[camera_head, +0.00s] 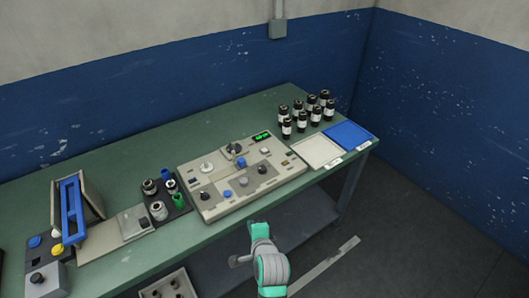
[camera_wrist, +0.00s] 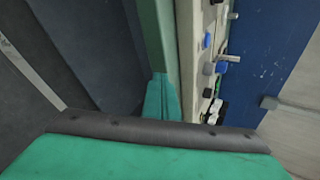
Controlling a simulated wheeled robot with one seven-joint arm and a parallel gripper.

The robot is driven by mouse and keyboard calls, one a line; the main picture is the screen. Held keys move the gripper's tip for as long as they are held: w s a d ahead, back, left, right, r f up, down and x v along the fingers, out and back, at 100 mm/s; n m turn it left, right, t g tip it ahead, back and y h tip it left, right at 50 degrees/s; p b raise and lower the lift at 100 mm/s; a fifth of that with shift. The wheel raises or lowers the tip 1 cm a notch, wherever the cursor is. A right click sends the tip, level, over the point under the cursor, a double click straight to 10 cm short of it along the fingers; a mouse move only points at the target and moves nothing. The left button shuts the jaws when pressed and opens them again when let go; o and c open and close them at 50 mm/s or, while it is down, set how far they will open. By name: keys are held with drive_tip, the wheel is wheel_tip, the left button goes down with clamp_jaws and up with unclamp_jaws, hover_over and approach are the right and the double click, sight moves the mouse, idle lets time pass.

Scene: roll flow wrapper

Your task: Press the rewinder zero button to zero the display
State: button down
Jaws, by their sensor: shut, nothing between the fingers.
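The rewinder is a beige panel (camera_head: 290,172) on the green bench, with a lit green display (camera_head: 261,136) near its back edge. Its face carries a blue button (camera_head: 228,193), dark and pale knobs and several small controls; labels are too small to read, so I cannot tell which is the zero button. In the wrist view the panel (camera_wrist: 197,55) shows sideways at the right, with a blue control (camera_wrist: 222,66). My teal gripper (camera_wrist: 162,80) is shut and empty. In the head view my gripper (camera_head: 259,231) is in front of the bench edge, apart from the panel.
Several dark bottles (camera_head: 302,122) stand behind a white tray (camera_head: 316,150) and a blue tray (camera_head: 348,134) at the right. A dark rack (camera_head: 180,208) with spools and a blue-framed stand (camera_head: 74,207) are at the left. Floor is open at the right.

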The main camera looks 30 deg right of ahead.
drive_tip(key=w+d+r+m+g, duration=0.1)
drive_tip(key=d+r+m, duration=0.6)
drive_tip(key=d+r, duration=0.8)
drive_tip(key=shift+w+d+r+m+g, duration=0.3)
drive_tip(key=shift+w+d+g, duration=0.1)
drive_tip(key=shift+w, duration=0.45)
